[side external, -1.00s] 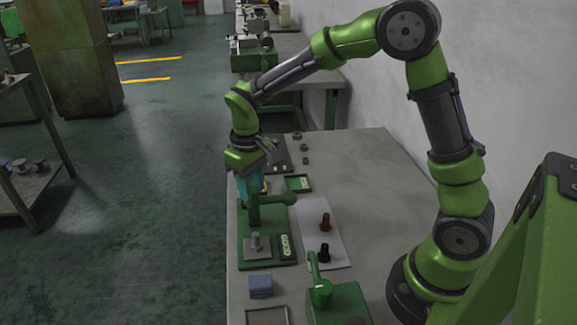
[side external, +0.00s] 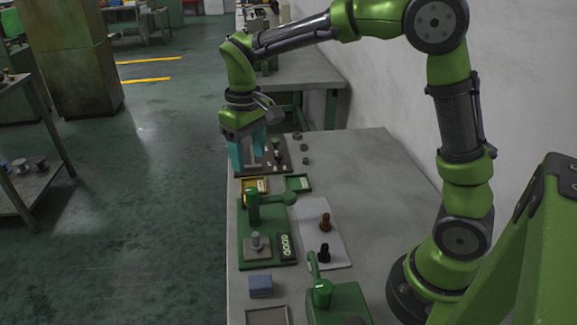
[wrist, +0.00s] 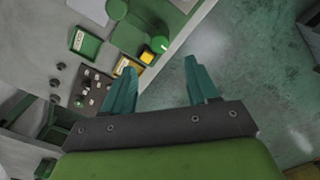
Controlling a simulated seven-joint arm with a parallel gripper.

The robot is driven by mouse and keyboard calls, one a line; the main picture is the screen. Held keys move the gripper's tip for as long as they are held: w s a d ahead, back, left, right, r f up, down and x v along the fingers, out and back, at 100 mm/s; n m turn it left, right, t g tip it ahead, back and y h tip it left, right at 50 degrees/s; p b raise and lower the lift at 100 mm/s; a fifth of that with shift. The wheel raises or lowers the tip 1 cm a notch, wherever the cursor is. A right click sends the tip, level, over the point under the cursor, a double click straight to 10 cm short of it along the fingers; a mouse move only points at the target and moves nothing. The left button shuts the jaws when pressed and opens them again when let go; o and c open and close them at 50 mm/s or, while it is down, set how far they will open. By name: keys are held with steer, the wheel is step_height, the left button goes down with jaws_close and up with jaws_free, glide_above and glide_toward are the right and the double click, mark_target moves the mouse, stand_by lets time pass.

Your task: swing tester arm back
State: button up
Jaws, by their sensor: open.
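The green tester (side external: 245,228) stands on the bench, with a grey block and peg (side external: 257,243) on its base. Its green arm (side external: 275,198) points right from the upright head, away from above the peg, to a rounded end. In the wrist view the tester's arm (wrist: 129,36) shows at the top, beside the head with a yellow spot (wrist: 160,45). My gripper (side external: 247,160) is open and empty, fingers pointing down, above and behind the tester head and apart from it. Its two teal fingers are spread in the wrist view (wrist: 159,68).
Behind the tester are a yellow tray (side external: 262,186), a green tray (side external: 305,184) and a dark board (side external: 284,168) with small pieces. Right of it, a white sheet (side external: 311,213) carries brown and black pieces. A blue block (side external: 260,286) and green device (side external: 345,300) are in front.

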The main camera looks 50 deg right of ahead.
step_height(320, 180, up, 8)
steer(key=shift+r, duration=0.1)
stand_by(0.4)
